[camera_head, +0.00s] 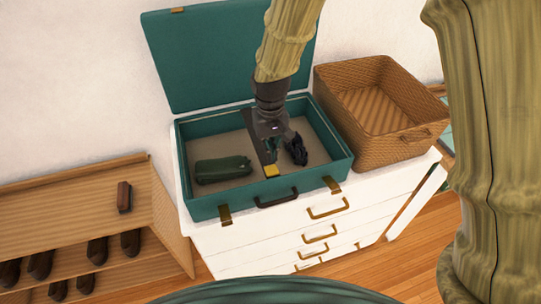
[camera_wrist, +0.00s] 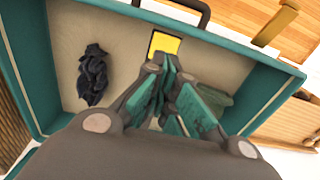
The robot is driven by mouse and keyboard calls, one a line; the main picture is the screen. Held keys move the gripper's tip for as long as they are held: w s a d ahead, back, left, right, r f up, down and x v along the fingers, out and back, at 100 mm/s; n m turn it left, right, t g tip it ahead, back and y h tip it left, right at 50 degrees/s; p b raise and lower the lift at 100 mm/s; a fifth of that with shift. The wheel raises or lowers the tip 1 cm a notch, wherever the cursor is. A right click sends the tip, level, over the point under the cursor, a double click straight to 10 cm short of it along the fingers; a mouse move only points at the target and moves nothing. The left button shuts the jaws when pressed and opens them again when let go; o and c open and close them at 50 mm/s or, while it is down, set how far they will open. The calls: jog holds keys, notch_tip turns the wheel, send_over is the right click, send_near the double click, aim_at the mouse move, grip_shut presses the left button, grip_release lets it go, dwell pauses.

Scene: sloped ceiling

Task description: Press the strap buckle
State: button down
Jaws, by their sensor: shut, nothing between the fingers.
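The strap buckle is a yellow square plate (camera_head: 271,171) at the front end of a dark strap (camera_head: 252,130) that runs across the inside of an open teal suitcase (camera_head: 262,186). The buckle also shows in the wrist view (camera_wrist: 165,43), near the suitcase wall with the handle. My gripper (camera_head: 270,150) is inside the suitcase's outline, just behind the buckle. In the wrist view its teal fingers (camera_wrist: 168,66) are together and empty, their tips at the lower edge of the buckle. I cannot tell whether they touch it. Part of the strap is hidden by the gripper.
A green pouch (camera_head: 222,169) lies left in the suitcase and a crumpled black item (camera_head: 297,151) lies right of the gripper. The suitcase lid (camera_head: 220,60) stands open behind. A wicker basket (camera_head: 385,140) sits beside it on the white dresser (camera_head: 300,235). A wooden shoe rack (camera_head: 75,200) stands left.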

aim_at(271, 166)
notch_tip(271, 166, up, 8)
jog(key=b, duration=0.2)
jog(key=shift+r+b, duration=0.15)
jog(key=shift+b, duration=0.25)
dwell(0.7)
